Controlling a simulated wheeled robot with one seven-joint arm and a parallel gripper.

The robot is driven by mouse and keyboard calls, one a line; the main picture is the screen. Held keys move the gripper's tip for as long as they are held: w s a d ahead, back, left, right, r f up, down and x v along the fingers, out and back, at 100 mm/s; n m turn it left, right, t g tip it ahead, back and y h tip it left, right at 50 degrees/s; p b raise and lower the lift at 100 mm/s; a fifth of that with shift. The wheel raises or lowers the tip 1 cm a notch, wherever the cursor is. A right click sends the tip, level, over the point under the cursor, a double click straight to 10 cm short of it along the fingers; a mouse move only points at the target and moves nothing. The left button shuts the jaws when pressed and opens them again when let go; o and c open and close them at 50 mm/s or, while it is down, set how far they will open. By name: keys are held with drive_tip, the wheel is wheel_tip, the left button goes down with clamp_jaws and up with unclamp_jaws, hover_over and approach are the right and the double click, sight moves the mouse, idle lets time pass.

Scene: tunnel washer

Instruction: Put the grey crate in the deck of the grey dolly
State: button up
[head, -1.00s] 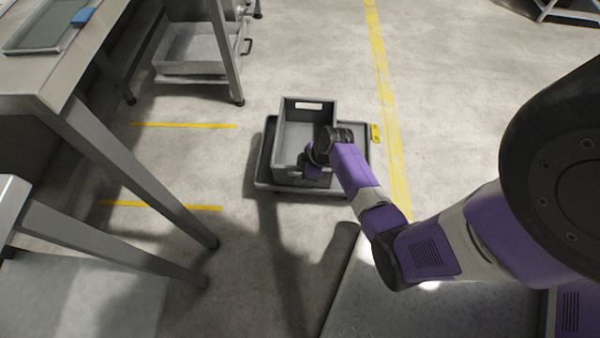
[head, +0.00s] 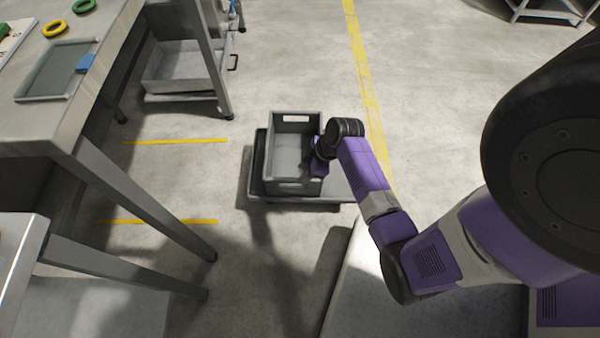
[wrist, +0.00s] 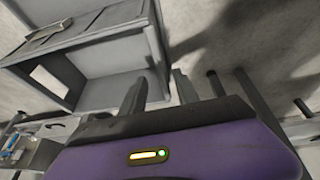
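The grey crate (head: 290,187) stands upright and empty within the deck of the grey dolly (head: 342,190), toward its left side. The crate's near wall has a hand slot, as does its far wall. My gripper (head: 318,158) is at the crate's right wall, near its front corner. In the wrist view, my gripper's two fingers (wrist: 160,90) are apart, with the end of a crate (wrist: 110,90) wall seen between them. I see no clear contact. The arm hides the right part of the dolly.
A steel table (head: 60,130) with a tray (head: 50,75) stands on the left, its leg reaching the floor near the dolly. A rack with a grey bin (head: 180,70) is behind. Open floor with yellow lines (head: 360,60) lies beyond and to the right.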

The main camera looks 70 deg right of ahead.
drive_tip(key=s+a+r+m+t+h, duration=0.2)
drive_tip(key=s+a+r+t+h, duration=0.25)
drive_tip(key=a, duration=0.65)
drive_tip(key=s+a+r+t+y, duration=0.1)
drive_tip(key=a+r, duration=0.3)
drive_tip(key=r, duration=0.5)
drive_tip(key=s+a+r+m+t+y, duration=0.1)
drive_tip(key=s+a+r+t, duration=0.2)
drive_tip(key=r, duration=0.6)
drive_tip(key=s+a+r+m+t+y, duration=0.1)
drive_tip(key=s+a+r+t, duration=0.1)
drive_tip(key=a+r, duration=0.5)
wheel_tip(320, 180, up, 2)
drive_tip(key=shift+s+r, duration=0.1)
drive_tip(key=shift+s, duration=0.6)
drive_tip(key=shift+y, duration=0.25)
